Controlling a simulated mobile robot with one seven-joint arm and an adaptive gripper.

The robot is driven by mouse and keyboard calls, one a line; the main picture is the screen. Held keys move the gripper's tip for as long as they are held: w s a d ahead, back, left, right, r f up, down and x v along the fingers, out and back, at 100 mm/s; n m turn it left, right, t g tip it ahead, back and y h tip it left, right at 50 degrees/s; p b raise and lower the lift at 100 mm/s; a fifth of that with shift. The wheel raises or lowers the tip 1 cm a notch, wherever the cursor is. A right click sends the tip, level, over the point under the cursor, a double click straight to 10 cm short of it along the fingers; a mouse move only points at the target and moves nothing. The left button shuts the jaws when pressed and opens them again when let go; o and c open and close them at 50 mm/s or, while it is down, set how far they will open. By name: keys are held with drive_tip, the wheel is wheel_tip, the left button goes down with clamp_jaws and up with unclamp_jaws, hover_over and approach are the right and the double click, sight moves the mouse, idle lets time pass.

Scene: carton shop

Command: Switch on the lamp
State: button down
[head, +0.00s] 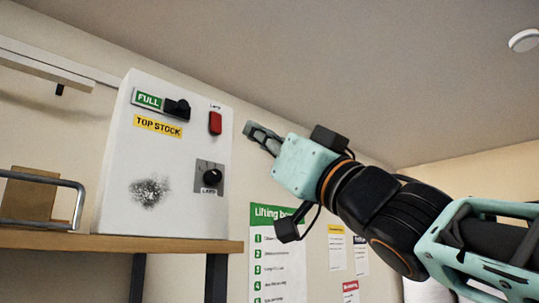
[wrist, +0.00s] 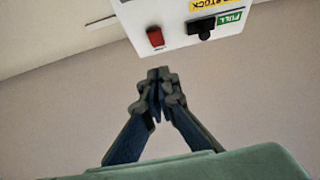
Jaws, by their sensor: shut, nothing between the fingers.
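A white control box (head: 165,160) stands on a wooden shelf. On its front, a red switch (head: 215,122) sits at the upper right under a small label too blurred to read surely. Below it is a black round knob (head: 212,177) on a grey plate, with a small label that seems to read LAMP. My gripper (head: 250,130) is shut and empty, to the right of the red switch and apart from the box. In the wrist view, the fingertips (wrist: 158,74) are below the red switch (wrist: 155,38), with a gap between. No lit lamp shows.
A black slider or lever (head: 177,108) sits beside a green FULL label, above a yellow TOP STOCK label (head: 158,126). The wooden shelf (head: 120,243) carries a metal-handled object (head: 45,200) at left. A Lifting poster (head: 277,255) hangs on the wall. A round ceiling fitting (head: 524,40) is at upper right.

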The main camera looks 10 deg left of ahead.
sight(217, 128)
drive_tip(key=x, duration=0.3)
drive_tip(key=f+p+x, duration=0.1)
drive_tip(key=x, duration=0.2)
drive_tip(key=a+p+x, duration=0.1)
drive_tip(key=x, duration=0.2)
drive_tip(key=shift+w+f, duration=0.35)
drive_tip(key=shift+w+a+f, duration=0.1)
drive_tip(key=shift+w+a, duration=0.25)
drive_tip(key=b, duration=0.1)
drive_tip(key=f+b, duration=0.1)
drive_tip(key=b, duration=0.1)
drive_tip(key=shift+w+a+y, duration=0.2)
drive_tip(key=shift+a+y, duration=0.1)
drive_tip(key=shift+y, duration=0.1)
drive_tip(key=shift+w+a+r, duration=0.15)
drive_tip(key=shift+r, duration=0.2)
drive_tip(key=shift+s, duration=0.2)
